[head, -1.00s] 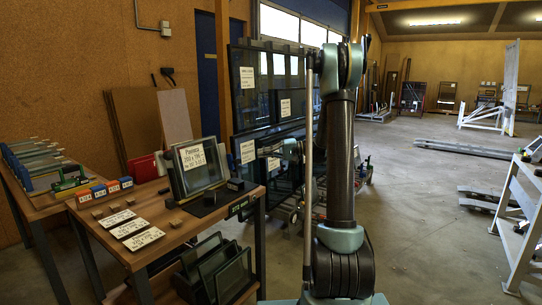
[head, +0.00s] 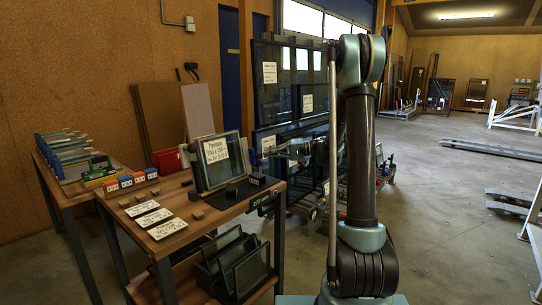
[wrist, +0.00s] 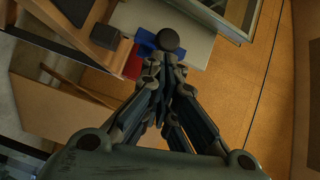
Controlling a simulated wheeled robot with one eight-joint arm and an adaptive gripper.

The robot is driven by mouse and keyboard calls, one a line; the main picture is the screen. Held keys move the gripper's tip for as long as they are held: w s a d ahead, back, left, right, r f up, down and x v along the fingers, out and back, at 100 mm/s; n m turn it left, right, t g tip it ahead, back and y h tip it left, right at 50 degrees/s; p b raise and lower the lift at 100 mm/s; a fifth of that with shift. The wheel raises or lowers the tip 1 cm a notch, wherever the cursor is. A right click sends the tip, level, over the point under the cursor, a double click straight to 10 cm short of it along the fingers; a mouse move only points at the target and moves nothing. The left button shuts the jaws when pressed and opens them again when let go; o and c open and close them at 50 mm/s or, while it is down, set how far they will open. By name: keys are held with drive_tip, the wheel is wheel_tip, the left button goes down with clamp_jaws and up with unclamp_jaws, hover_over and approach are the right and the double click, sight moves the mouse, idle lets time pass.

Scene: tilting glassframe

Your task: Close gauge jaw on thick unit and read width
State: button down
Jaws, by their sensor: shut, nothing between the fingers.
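A framed glass unit (head: 224,176) with a white paper label leans upright on the wooden bench (head: 186,240). More glass units (head: 247,272) stand in a rack on the lower shelf; I cannot tell which is the thick one. A green and yellow tool (head: 99,171) lies at the left and may be the gauge; its jaw and any reading are too small to make out. My gripper (wrist: 163,62) is shut and empty in the wrist view, above a blue item (wrist: 146,48) and a pale board.
Numbered red and blue blocks (head: 125,181), white label cards (head: 154,218) and small wooden blocks lie on the bench. A second table (head: 70,192) with several clamp-like tools stands at the left. Large glass panes on racks stand behind my arm.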

sight(259, 156)
drive_tip(key=s+a, duration=0.1)
drive_tip(key=s, duration=0.1)
drive_tip(key=s+a, duration=0.3)
drive_tip(key=s, duration=0.1)
drive_tip(key=shift+a, duration=0.3)
drive_tip(key=shift+w+d, duration=0.1)
drive_tip(key=shift+w, duration=0.05)
